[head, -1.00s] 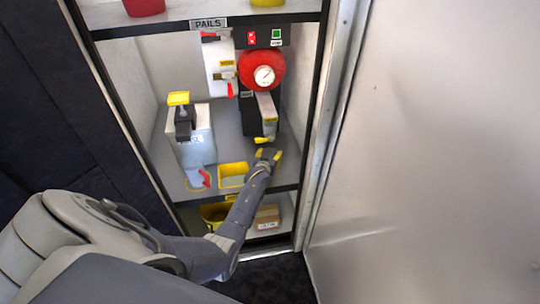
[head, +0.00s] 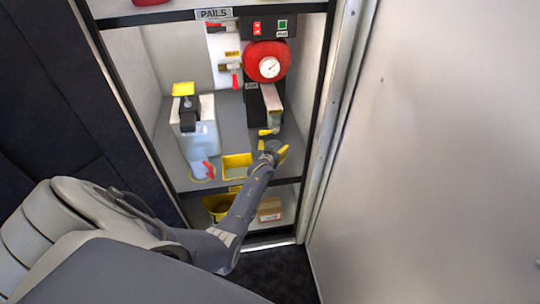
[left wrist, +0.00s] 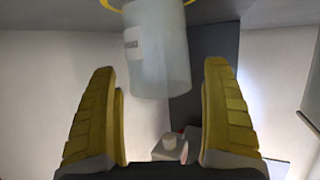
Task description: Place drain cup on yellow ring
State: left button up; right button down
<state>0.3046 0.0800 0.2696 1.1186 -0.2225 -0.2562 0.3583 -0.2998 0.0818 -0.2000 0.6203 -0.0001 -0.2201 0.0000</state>
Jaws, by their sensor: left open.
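My left gripper (head: 273,151) is open at the front right of the middle shelf, below the spout of the red gauge unit. In the left wrist view its two yellow fingers (left wrist: 162,105) stand wide apart. A translucent cup (left wrist: 160,60) with a small pale label shows beyond the fingertips, roughly in line with the gap and not gripped. A yellow arc (left wrist: 110,6) curves around the cup's far end; only part of it is in view. The right gripper is not in view.
The red gauge unit (head: 268,62) is behind. The cabinet's metal edge (head: 326,150) is close on the right.

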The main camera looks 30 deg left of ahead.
pick_arm(q)
jog(key=v, duration=1.1)
jog(key=s+d+f+m+g+h, duration=0.15)
jog(key=s+d+f, duration=0.25)
jog(key=s+f, duration=0.45)
jog(key=s+d+f+m+g+h, duration=0.15)
jog(key=s+d+f, duration=0.3)
jog(key=f, duration=0.75)
jog(key=s+d+f+m+g+h, duration=0.1)
jog(key=s+d+f+g, duration=0.15)
jog(key=s+f, duration=0.6)
jog(key=s+d+f+m+g, duration=0.1)
jog(key=s+f, duration=0.4)
jog(key=s, duration=0.7)
jog(key=s+d+f+m+g, duration=0.1)
jog(key=s+f, duration=0.5)
jog(key=s, duration=0.7)
jog(key=s+d+f+m+g, duration=0.1)
jog(key=s+f+g, duration=0.3)
jog(key=s, duration=0.8)
notch_tip(320, 180, down, 2)
jog(key=shift+s+d+f+m+h, duration=0.2)
jog(key=shift+d+m+h, duration=0.2)
jog(key=shift+d, duration=0.35)
